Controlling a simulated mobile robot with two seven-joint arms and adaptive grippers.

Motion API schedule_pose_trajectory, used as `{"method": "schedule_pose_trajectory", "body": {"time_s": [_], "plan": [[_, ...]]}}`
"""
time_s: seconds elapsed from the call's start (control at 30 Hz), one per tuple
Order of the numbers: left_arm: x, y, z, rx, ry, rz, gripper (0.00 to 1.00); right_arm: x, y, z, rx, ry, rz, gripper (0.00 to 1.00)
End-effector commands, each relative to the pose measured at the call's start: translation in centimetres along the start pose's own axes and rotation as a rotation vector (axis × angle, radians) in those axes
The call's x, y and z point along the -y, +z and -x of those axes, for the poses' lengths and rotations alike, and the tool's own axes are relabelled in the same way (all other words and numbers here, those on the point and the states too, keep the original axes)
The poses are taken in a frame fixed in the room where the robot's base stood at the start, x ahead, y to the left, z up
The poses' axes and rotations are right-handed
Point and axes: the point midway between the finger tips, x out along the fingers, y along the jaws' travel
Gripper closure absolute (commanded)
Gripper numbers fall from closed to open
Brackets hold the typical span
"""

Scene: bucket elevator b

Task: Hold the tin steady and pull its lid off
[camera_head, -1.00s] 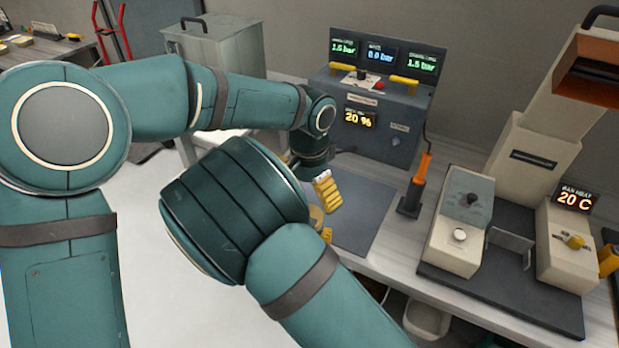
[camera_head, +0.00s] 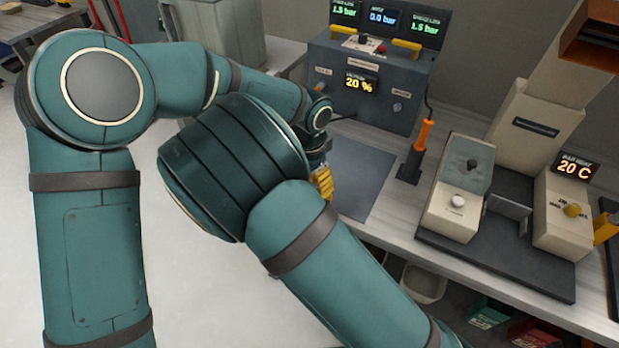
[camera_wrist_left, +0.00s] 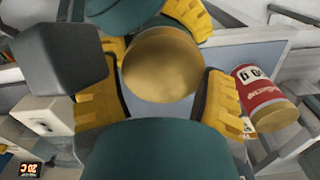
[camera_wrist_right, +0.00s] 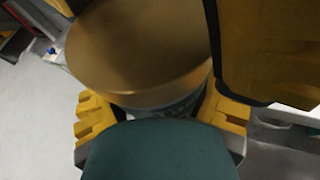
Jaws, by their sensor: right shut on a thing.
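The tin has a round gold lid (camera_wrist_left: 160,68), seen from above in the left wrist view. In the right wrist view the lid (camera_wrist_right: 140,50) sits on the tin's patterned grey-green body (camera_wrist_right: 172,108). My right gripper (camera_wrist_right: 160,118) is shut on the body below the lid. My left gripper (camera_wrist_left: 165,100) has its yellow fingers on either side of the lid, open, close to its rim; contact is unclear. In the head view a few yellow fingers of my left gripper (camera_head: 322,183) show behind my right arm, which hides the tin.
The dark mat (camera_head: 360,175) is partly clear.

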Motion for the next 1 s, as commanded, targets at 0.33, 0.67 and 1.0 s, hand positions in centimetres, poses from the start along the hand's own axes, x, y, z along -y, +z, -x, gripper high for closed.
{"method": "schedule_pose_trajectory", "body": {"time_s": [0.33, 0.67, 1.0], "plan": [[-0.17, 0.01, 0.0, 0.001, 0.003, -0.001, 0.74, -0.25, 0.22, -0.07, 0.006, 0.005, -0.001, 0.57], [-0.23, 0.01, -0.04, 0.002, 0.004, -0.001, 0.74, -0.31, 0.27, -0.06, 0.008, 0.007, -0.001, 0.57], [-0.28, -0.04, 0.8, 0.001, 0.004, -0.002, 0.78, -0.33, 0.25, -0.06, 0.007, 0.007, -0.001, 0.56]]}}
